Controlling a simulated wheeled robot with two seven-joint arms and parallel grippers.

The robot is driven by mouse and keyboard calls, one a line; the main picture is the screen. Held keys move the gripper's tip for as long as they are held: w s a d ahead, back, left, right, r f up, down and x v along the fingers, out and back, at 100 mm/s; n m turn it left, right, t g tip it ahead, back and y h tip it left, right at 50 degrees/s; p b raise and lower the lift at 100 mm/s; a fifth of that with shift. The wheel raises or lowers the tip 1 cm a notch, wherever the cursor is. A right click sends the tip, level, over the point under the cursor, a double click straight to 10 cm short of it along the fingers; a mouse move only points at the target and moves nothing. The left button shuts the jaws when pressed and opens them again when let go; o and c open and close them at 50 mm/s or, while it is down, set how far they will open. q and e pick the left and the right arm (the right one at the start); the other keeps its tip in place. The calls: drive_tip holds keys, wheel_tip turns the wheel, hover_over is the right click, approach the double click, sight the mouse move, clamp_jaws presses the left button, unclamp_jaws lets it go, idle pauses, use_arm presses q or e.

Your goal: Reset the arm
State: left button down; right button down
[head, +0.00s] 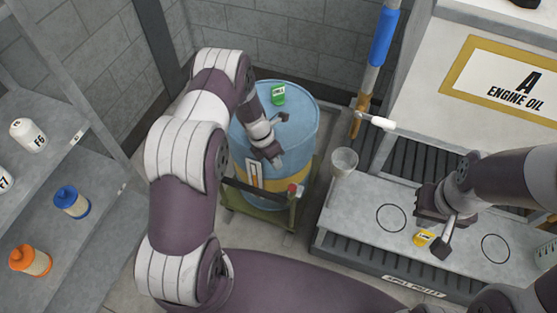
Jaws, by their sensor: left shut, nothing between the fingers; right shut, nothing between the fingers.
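My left arm reaches in from the left over a blue drum (305,128) with a yellow band. My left gripper (284,117) is above the drum's top, small and partly hidden by its own wrist. It is shut and empty. A green tag (278,95) shows on the drum's top, just beyond it. My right arm comes in from the right. My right gripper (443,248) is shut and empty over the grey bench (350,222), beside a yellow tag (424,239). I cannot tell whether it touches the bench.
A clear cup (344,161) stands under the white-handled tap (376,121). An engine oil cabinet (460,120) stands at right. A measuring jug (546,254) is at the right edge.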

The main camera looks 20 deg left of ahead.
idle(0.5)
use_arm(q)
drive_tip(key=s+r+m+y, duration=0.1)
drive_tip(key=s+r+m, duration=0.7)
drive_tip(key=r+m, duration=0.4)
drive_tip(key=s+r+m+t+y, duration=0.1)
drive_tip(key=s+r+m+y, duration=0.1)
drive_tip(key=s+r+m, duration=0.7)
wheel_tip(320, 180, up, 3)
drive_tip(key=m, duration=0.8)
drive_tip(key=shift+d+y, duration=0.15)
drive_tip(key=shift+y, duration=0.15)
drive_tip(key=shift+s, duration=0.15)
